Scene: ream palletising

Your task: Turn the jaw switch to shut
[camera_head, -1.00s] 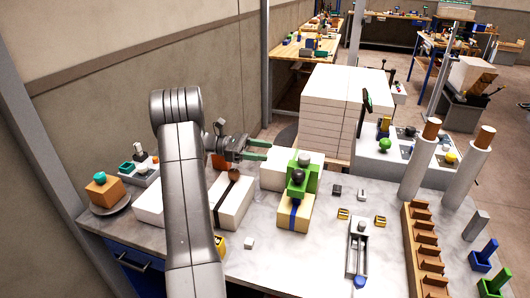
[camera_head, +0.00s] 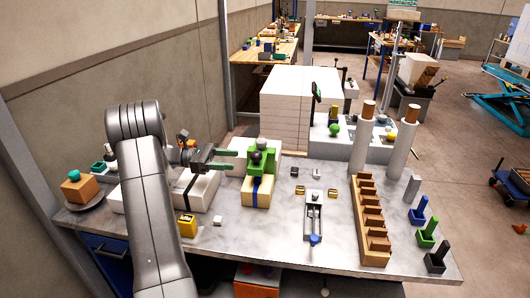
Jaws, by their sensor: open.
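My gripper (camera_head: 233,160) has two green fingers that stand apart, with nothing visibly held between them. It points right over the bench, above the wrapped reams. A white ream (camera_head: 232,147) lies behind the fingers, and a ream with a dark band (camera_head: 197,194) lies below my wrist. I cannot make out which part is the jaw switch or how it is set.
The marble bench (camera_head: 285,238) has clear room at its front middle. A grey slide fixture with a blue knob (camera_head: 314,218), a wooden stepped rack (camera_head: 371,220) and two upright rolls stand to the right. A tall white ream stack (camera_head: 285,108) rises behind.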

